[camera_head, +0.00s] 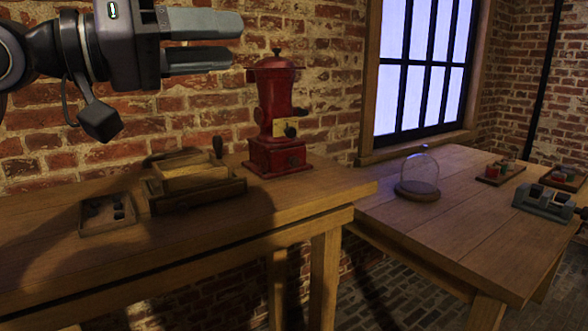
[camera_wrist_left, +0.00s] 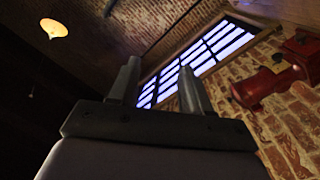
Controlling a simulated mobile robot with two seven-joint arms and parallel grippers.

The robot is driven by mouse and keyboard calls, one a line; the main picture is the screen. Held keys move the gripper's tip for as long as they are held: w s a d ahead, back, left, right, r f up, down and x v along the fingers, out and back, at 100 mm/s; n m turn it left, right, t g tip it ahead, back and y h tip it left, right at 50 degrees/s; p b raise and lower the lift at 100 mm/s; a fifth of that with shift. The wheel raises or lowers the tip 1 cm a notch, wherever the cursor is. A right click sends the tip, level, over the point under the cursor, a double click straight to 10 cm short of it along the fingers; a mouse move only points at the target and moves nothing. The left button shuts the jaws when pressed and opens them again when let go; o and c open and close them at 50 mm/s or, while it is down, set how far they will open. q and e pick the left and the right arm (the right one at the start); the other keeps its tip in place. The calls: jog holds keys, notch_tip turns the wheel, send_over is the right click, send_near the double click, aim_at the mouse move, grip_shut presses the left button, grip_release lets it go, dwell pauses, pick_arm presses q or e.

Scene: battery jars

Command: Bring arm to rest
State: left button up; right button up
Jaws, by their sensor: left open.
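My left gripper (camera_head: 240,41) is raised at the upper left of the head view, pointing right, well above the near table. Its two fingers are apart with nothing between them. In the left wrist view the two fingers of my left gripper (camera_wrist_left: 160,88) also stand apart and empty, with the window behind them. My right gripper does not show in either view.
A red grinder (camera_head: 273,110) stands on the near wooden table (camera_head: 230,232), beside a wooden box (camera_head: 195,182) and a small tray (camera_head: 107,214). A glass dome (camera_head: 419,172) and a grey device (camera_head: 543,202) stand on the right table (camera_head: 450,235). A brick wall is behind.

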pick_arm(q)
notch_tip(320, 180, down, 14)
jog(key=w+d+n+h, duration=0.2)
jog(key=n+h, duration=0.3)
jog(key=n, duration=1.5)
jog(key=a+f+m+t+y, duration=0.3)
jog(key=f+m+y, duration=0.2)
jog(key=f+m, duration=0.5)
jog(key=a+f+m+t+y, duration=0.3)
jog(key=f+m+y, duration=0.2)
jog(key=f+m, duration=0.55)
jog(key=a+f+m+t+y, duration=0.4)
jog(key=f+m, duration=0.4)
jog(key=m, duration=0.5)
jog(key=s+a+f+n+g+y, duration=0.15)
jog(key=s+f+n+g, duration=0.25)
jog(key=s+f+n, duration=0.55)
jog(key=s+a+f+n+g+y, duration=0.1)
jog(key=s+f+n+g+y, duration=0.25)
jog(key=s+f+n, duration=0.6)
notch_tip(320, 180, up, 8)
jog(key=m+g+p, duration=0.1)
jog(key=m+p, duration=0.1)
jog(key=p, duration=1.1)
jog(key=shift+a, duration=0.4)
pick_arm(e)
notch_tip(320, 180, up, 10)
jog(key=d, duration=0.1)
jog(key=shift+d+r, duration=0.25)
